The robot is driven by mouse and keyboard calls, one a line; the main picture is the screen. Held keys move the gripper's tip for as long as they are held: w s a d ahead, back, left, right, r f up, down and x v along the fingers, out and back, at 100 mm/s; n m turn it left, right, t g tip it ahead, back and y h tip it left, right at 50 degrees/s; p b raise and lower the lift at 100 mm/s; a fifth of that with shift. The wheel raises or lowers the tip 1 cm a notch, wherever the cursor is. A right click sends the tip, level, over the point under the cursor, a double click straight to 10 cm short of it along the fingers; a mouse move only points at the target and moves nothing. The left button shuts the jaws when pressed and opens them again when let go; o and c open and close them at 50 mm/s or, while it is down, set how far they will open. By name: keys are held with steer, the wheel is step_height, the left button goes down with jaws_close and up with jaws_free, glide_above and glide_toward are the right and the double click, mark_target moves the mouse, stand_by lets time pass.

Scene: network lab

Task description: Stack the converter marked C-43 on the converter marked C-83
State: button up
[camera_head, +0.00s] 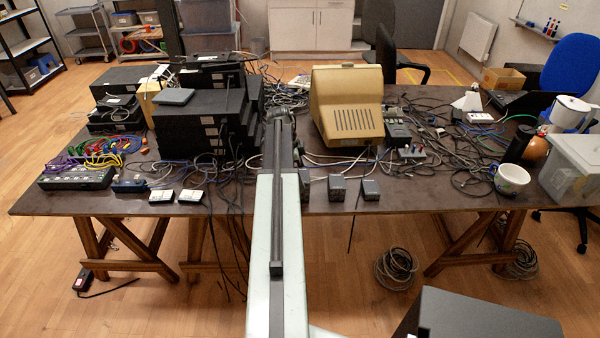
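Small dark grey boxes stand at the table's front edge, just right of my arm: one box (337,188) and another box (370,190) beside it, apart. A third dark shape (304,186) stands close against my arm's right side and is partly hidden. These may be the converters; the marks C-43 and C-83 are too small to read. My arm reaches forward over the table from the bottom middle. My gripper (287,140) is at its far end, among cables and dark equipment. Its fingers cannot be made out, and nothing is clearly held.
Two pale-topped boxes (176,196) lie at the front edge left of my arm. Stacked black units (205,125) stand left, a beige monitor (347,105) behind the small boxes. Loose cables (450,140) cover the right. A mug (511,179) stands at front right.

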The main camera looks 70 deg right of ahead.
steer(key=p+v, duration=1)
steer(key=v, duration=0.1)
steer(key=shift+r, duration=0.2)
steer(key=shift+w, duration=0.1)
steer(key=w+a+n+t, duration=0.2)
steer(key=w+a+n, duration=1.2)
steer(key=w+a, duration=1.15)
steer(key=w+a+n, duration=0.1)
steer(key=a+n, duration=0.8)
steer(key=a, duration=1.1)
steer(key=w+a+n+t+y, duration=0.1)
steer(key=a+n, duration=0.7)
steer(key=a, duration=1.2)
steer(key=shift+w+f+n, duration=0.4)
steer(key=shift+f, duration=0.05)
steer(key=shift+a, duration=0.15)
